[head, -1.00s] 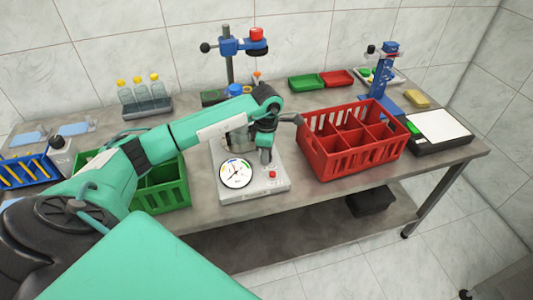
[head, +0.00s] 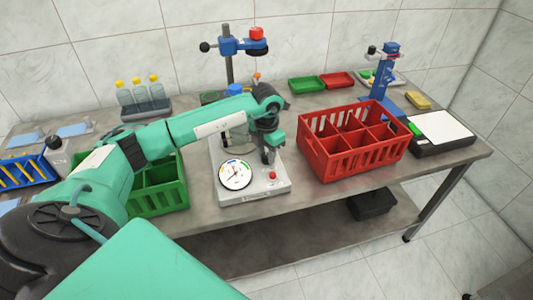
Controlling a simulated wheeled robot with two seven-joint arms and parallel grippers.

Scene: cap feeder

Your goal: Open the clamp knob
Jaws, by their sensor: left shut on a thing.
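A gauge device (head: 236,197) with a light grey base, a white round dial and a red button stands on the table in front of me. My left gripper (head: 268,156) reaches down from its wrist over the right rear part of this device. It is shut on the clamp knob there, which the fingers and wrist mostly hide. My right gripper is not in view.
A red divided crate (head: 350,150) stands close to the right of the device, and a green crate (head: 160,190) to its left. A blue-headed stand (head: 230,65) rises behind. Bottles (head: 143,97) stand at the back left.

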